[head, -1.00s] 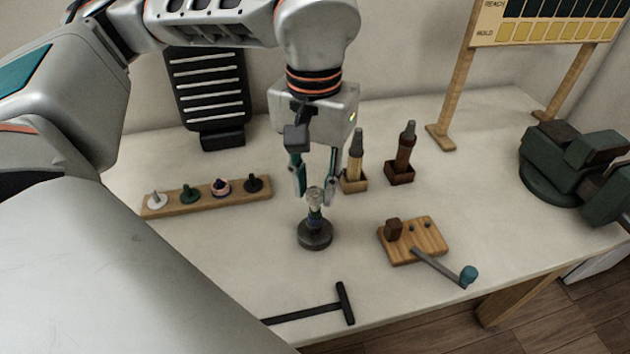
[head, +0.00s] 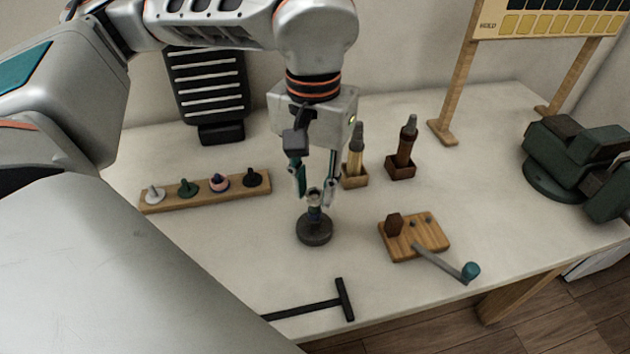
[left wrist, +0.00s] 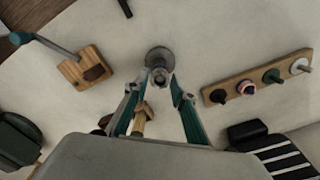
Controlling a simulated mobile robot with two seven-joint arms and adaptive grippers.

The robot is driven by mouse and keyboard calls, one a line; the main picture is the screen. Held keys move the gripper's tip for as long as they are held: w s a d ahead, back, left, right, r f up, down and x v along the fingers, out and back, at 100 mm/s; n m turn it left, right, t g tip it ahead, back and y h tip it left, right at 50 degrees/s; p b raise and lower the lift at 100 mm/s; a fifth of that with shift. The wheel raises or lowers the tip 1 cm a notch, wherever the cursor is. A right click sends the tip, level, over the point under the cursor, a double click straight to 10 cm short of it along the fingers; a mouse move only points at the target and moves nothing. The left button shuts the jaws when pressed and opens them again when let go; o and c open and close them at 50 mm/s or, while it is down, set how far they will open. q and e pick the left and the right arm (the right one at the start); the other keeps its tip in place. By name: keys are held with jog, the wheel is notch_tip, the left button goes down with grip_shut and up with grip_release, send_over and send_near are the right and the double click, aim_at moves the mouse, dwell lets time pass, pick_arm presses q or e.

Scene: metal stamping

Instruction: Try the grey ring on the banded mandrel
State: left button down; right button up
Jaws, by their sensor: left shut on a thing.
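The banded mandrel (head: 314,231) stands upright on its round dark base near the middle of the table, and its dark bluish shaft shows above the base. My left gripper (head: 315,192) points down over it, its fingers closed on the small grey ring (head: 313,193). The ring is at the mandrel's upper end, largely hidden between the fingertips. I cannot tell whether it is around the shaft or just above it. In the left wrist view the gripper (left wrist: 159,84) holds the ring (left wrist: 160,75) in line with the mandrel base (left wrist: 159,53). My right gripper is out of view.
A wooden strip (head: 205,190) with several small pegs lies to the left. Two handled tools stand in holders (head: 355,181) (head: 400,172) behind right. A wooden block with a crank (head: 430,240) is at right, and a black T-handle (head: 343,299) lies in front. A green machine (head: 560,165) stands far right.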

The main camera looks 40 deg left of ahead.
pick_arm(q)
jog(key=c, duration=1.6)
grip_release()
jog(key=shift+c, duration=0.4)
notch_tip(320, 180, up, 8)
jog(key=p, duration=0.5)
jog(key=shift+f, duration=0.2)
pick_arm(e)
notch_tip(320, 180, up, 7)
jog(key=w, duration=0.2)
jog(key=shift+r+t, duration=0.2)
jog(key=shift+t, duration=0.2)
pick_arm(q)
jog(key=shift+f, duration=0.1)
